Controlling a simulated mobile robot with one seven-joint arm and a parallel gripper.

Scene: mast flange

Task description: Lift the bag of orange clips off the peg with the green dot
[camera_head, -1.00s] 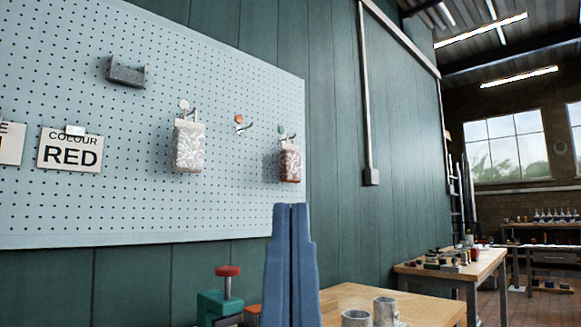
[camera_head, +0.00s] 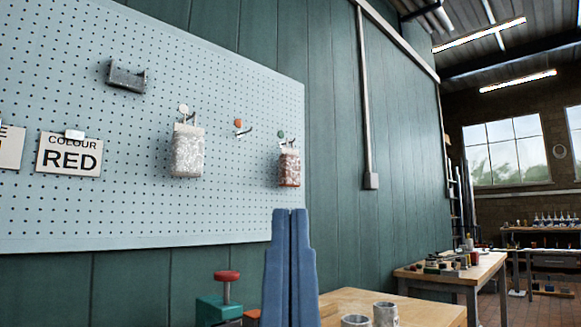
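A clear bag with reddish-orange contents (camera_head: 289,168) hangs on a peg at the right end of the pegboard, under a green dot (camera_head: 281,133). My gripper (camera_head: 290,210) is the blue pair of fingers pointing up at bottom centre. Its fingers stand side by side with only a thin dark line between them, shut and empty. In the picture its tips are below the bag, apart from it; the depth between them is hard to tell. A bag of whitish pieces (camera_head: 187,151) hangs to the left under a pale dot (camera_head: 183,108).
A bare peg with an orange dot (camera_head: 238,123) sits between the bags. The pegboard (camera_head: 150,215) also holds a grey bracket (camera_head: 127,77) and a RED sign (camera_head: 69,155). Below are a red-topped green clamp (camera_head: 219,308) and a wooden bench (camera_head: 410,302) with metal cups (camera_head: 385,314).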

